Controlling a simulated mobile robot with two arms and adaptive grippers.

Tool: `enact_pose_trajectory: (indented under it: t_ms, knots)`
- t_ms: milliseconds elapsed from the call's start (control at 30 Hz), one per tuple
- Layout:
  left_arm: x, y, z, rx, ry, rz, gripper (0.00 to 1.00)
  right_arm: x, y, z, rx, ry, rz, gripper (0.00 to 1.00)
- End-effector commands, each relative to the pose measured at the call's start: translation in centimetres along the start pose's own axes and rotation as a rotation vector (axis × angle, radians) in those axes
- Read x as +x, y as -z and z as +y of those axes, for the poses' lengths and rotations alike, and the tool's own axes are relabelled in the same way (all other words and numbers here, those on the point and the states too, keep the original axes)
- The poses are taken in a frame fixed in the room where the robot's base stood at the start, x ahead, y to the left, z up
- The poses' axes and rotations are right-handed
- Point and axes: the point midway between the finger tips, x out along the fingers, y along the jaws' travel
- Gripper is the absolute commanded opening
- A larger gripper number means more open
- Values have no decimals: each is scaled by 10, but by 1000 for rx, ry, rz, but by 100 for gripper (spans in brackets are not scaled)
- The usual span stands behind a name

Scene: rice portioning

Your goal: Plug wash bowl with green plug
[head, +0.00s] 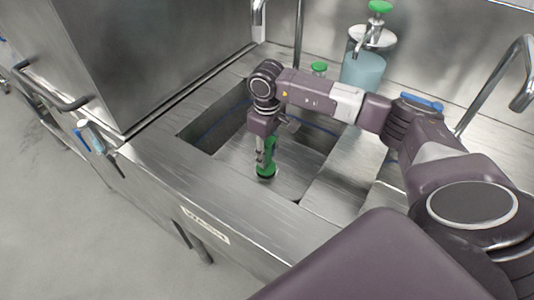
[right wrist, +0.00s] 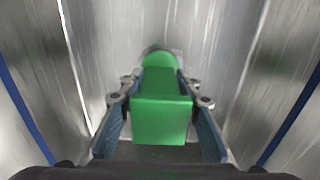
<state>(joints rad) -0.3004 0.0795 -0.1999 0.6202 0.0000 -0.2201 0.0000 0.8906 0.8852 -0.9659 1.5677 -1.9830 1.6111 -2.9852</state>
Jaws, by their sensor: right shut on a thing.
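The wash bowl (head: 303,178) is a rectangular steel basin sunk into the counter, in the middle of the head view. My right gripper (head: 266,150) reaches down into it and is shut on the green plug (head: 267,168). In the right wrist view the plug (right wrist: 161,118) sits between both fingers, a green block with a rounded green part beyond it. The plug is low in the bowl, near its front side. I cannot tell whether it touches the bowl floor. The drain hole is not visible. My left gripper is not in view.
A steel counter (head: 165,160) surrounds the bowl. A large steel cabinet (head: 150,60) stands at the left. Behind the bowl are a bluish container with a green-topped dispenser (head: 366,68), a smaller green-topped item (head: 319,68) and taps. A curved metal tube (head: 500,75) rises at the right.

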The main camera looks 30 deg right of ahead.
Motion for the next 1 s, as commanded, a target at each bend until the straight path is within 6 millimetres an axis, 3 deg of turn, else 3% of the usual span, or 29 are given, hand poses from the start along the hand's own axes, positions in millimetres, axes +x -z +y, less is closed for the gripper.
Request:
enact_pose_trajectory:
  t_ms: [1000]
  knots:
    - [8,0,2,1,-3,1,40,3,0,0,0,0,1,0]
